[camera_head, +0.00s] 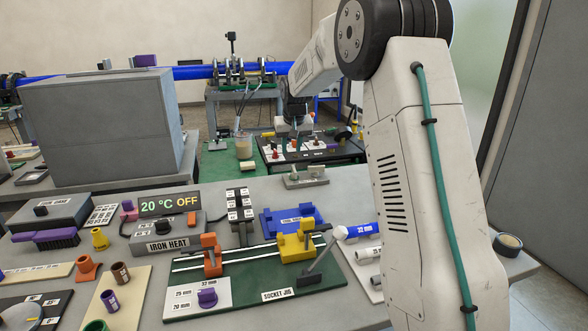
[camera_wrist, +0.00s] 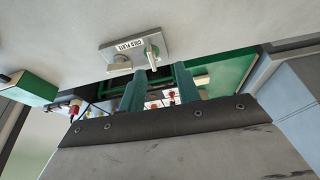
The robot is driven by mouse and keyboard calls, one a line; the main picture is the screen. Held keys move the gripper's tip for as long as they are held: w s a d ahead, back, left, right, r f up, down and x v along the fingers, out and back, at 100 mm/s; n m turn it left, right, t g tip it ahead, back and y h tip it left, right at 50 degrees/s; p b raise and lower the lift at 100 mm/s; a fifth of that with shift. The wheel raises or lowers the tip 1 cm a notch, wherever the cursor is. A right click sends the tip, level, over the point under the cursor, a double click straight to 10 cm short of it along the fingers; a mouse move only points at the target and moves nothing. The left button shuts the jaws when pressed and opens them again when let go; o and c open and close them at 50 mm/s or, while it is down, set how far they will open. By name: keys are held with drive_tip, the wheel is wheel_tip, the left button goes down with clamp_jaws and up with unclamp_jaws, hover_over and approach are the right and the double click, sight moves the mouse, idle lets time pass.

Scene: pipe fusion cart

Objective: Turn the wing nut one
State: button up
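I cannot single out a wing nut numbered one in either view. In the head view, a blue pipe (camera_head: 192,72) runs through a clamp machine (camera_head: 240,71) with several dark ring clamps at the back; any nuts on it are too small to tell. My gripper is at the end of my arm beyond the near bench, over the gap towards the dark mat, small and partly hidden by my arm links. In the wrist view, my gripper (camera_wrist: 158,78) shows two green fingers spread apart with nothing visible between them.
A grey cold plate (camera_head: 305,179) lies at the near bench's back edge; it also shows in the wrist view (camera_wrist: 135,54). A socket jig (camera_head: 262,297) and an iron heater (camera_head: 165,246) stand nearer.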

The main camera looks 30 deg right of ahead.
approach(294, 168)
drive_tip(key=shift+f+m, duration=0.3)
drive_tip(key=shift+f, duration=0.6)
drive_tip(key=x, duration=0.7)
drive_tip(key=shift+w+f, duration=0.15)
drive_tip(key=shift+w, duration=0.05)
clamp_jaws()
